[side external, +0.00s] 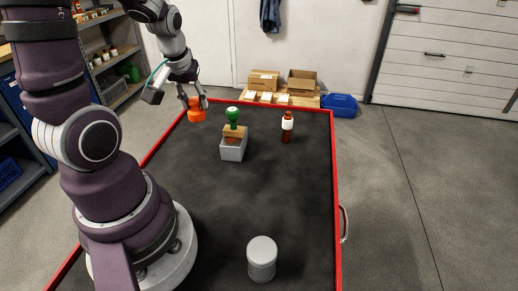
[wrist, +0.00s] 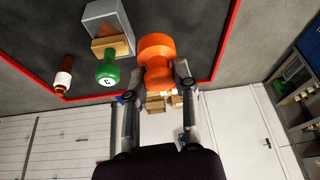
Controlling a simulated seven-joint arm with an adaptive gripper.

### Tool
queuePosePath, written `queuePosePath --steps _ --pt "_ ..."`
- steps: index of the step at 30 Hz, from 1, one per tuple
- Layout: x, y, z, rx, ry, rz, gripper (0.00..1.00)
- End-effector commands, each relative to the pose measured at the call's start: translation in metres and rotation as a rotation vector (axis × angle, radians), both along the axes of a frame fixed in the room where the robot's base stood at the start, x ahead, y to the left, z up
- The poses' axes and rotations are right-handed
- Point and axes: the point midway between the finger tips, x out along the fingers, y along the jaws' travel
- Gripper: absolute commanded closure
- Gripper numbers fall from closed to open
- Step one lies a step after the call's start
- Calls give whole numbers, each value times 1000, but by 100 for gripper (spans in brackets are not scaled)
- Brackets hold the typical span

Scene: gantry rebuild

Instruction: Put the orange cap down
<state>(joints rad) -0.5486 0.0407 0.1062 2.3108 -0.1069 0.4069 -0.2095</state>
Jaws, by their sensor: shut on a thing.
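The orange cap (side external: 196,110) is held in my gripper (side external: 190,100) near the far left corner of the black table. In the wrist view the orange cap (wrist: 156,60) sits between the two fingertips of my gripper (wrist: 157,80), which is shut on it. The cap appears to be above the table top; I cannot tell how high, or whether its underside touches anything.
A grey box (side external: 234,150) with a wooden block (side external: 236,131) and a green knob-like piece (side external: 233,115) stands right of the cap. A brown bottle with a white band (side external: 287,127) stands farther right. A grey cylinder (side external: 261,259) stands near the front.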

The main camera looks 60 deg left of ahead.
Motion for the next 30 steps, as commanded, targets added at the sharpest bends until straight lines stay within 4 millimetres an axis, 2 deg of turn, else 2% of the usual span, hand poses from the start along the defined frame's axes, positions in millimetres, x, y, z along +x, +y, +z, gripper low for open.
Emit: queuePosePath --steps 5,11,17,21,30 --pt "1 0 25 2 -3 -5 98" --pt "33 -25 24 4 6 -190 98" --pt "69 -65 23 7 10 -426 98" --pt "92 -103 23 6 10 -614 98" --pt "115 -165 22 1 4 -889 98"
